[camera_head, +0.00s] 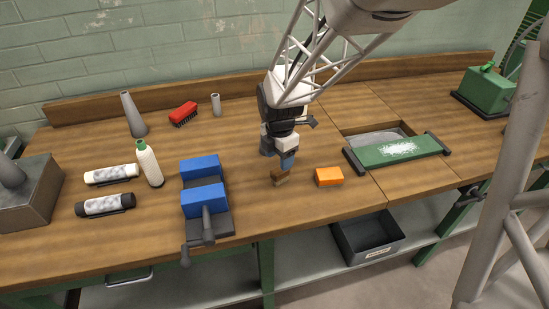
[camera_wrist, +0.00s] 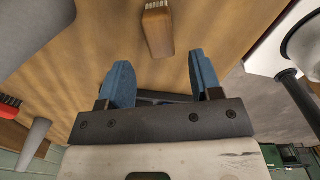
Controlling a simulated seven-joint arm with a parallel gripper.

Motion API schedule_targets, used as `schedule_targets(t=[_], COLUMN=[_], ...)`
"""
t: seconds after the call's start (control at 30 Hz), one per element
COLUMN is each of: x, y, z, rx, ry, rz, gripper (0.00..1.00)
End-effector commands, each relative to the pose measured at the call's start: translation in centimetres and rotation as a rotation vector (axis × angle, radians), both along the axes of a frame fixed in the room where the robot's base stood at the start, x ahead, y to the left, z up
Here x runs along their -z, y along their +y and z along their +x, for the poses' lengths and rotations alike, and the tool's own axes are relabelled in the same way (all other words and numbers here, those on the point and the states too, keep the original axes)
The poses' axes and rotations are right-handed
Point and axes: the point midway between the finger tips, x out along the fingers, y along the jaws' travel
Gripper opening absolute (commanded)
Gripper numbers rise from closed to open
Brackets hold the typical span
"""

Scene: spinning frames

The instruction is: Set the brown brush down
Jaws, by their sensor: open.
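The brown brush (camera_head: 281,179) is a small brown block on the wooden bench top, just below my gripper. In the wrist view the brush (camera_wrist: 158,32) appears beyond the fingertips, lined up with the gap between them, with a pale strip at its far end. It looks clear of both fingers. My gripper (camera_head: 284,160) is above the bench and points down. In the wrist view its two blue fingers (camera_wrist: 159,58) are apart with nothing between them. The head view partly hides the gap behind the near finger.
An orange block (camera_head: 329,176) lies right of the brush. A blue-jawed vise (camera_head: 204,200) stands left. A green board with white powder (camera_head: 400,149) lies right by a recess. A red brush (camera_head: 183,113), a white bottle (camera_head: 149,165) and cylinders are further left. Bench front edge is near.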

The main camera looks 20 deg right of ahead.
Motion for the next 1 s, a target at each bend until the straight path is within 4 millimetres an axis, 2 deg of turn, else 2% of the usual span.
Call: schedule_targets(t=[0.1,0.4,0.6,1.0], x=[-2.1,-5.4,-6.0,-6.0], y=[0.0,0.0,0.0,0.0], z=[0.0,0.0,0.0,0.0], rx=[0.0,0.0,0.0,0.0], ry=[-0.003,0.0,0.0,0.001], rz=[0.0,0.0,0.0,0.0], gripper=[0.59,0.59,0.59,0.59])
